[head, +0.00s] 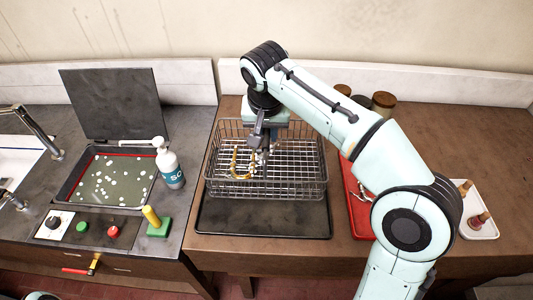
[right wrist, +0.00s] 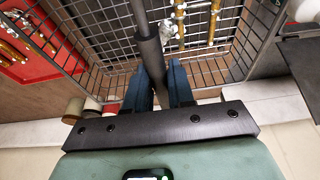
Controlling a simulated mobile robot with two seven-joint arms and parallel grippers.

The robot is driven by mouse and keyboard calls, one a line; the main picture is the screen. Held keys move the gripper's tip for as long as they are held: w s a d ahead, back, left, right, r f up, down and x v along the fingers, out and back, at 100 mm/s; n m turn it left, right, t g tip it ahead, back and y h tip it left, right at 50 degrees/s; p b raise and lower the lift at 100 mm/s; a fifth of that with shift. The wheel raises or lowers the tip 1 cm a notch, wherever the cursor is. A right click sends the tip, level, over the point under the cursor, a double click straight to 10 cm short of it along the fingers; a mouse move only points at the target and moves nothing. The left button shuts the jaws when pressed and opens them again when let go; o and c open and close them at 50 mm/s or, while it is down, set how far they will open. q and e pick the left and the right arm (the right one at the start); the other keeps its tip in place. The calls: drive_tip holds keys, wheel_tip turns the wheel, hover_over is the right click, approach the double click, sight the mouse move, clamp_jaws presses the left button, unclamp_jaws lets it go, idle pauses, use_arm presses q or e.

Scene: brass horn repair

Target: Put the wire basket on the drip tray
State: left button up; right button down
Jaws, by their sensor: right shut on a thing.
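The wire basket (head: 293,178) is a grey mesh box with brass parts (head: 240,163) inside, in the middle of the head view. The drip tray (head: 262,220) is flat and dark with a low rim. The basket overlaps its rear part in the picture; whether it rests there or hangs above, I cannot tell. My right gripper (head: 263,140) reaches down into the basket from above. In the right wrist view its fingers (right wrist: 167,85) are shut around the basket's dark handle bar (right wrist: 147,45). My left gripper is not in view.
A red tray (head: 352,205) lies right of the basket, partly behind my arm. Jars (head: 383,102) stand at the back. A white tray (head: 483,228) is at far right. On the left are an ultrasonic-type bath (head: 72,178) with raised lid, and a white bottle (head: 170,168).

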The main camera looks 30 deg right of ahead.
drive_tip(key=x, duration=0.2)
drive_tip(key=shift+w+a+f, duration=0.1)
drive_tip(key=shift+f, duration=0.25)
wheel_tip(320, 180, down, 4)
drive_tip(key=shift+r+b, duration=0.2)
drive_tip(key=shift+b, duration=0.4)
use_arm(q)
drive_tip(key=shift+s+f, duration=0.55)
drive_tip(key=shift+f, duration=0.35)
use_arm(e)
drive_tip(key=c, duration=1)
unclamp_jaws()
